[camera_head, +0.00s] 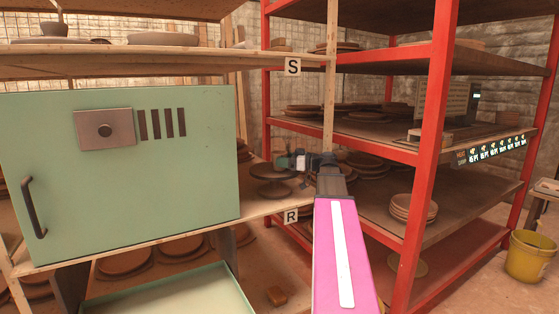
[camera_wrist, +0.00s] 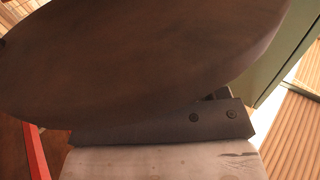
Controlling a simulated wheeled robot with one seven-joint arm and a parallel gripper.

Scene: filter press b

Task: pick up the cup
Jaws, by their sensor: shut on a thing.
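My gripper (camera_head: 290,161) reaches over the shelf to the right of the green cabinet, at the end of my pink arm. Beside and just below its fingers is a brown round-topped thing on a narrow foot (camera_head: 272,171). In the wrist view a large smooth brown rounded surface (camera_wrist: 130,60) fills the upper left and covers part of a dark jaw piece (camera_wrist: 195,120). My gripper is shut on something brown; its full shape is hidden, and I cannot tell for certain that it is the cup.
The green cabinet (camera_head: 150,200) stands close on the left. A red shelf post (camera_head: 425,150) rises on the right, with stacked plates (camera_head: 412,209) behind it. A wooden shelf (camera_head: 150,60) runs above. A yellow bucket (camera_head: 530,256) stands on the floor at far right.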

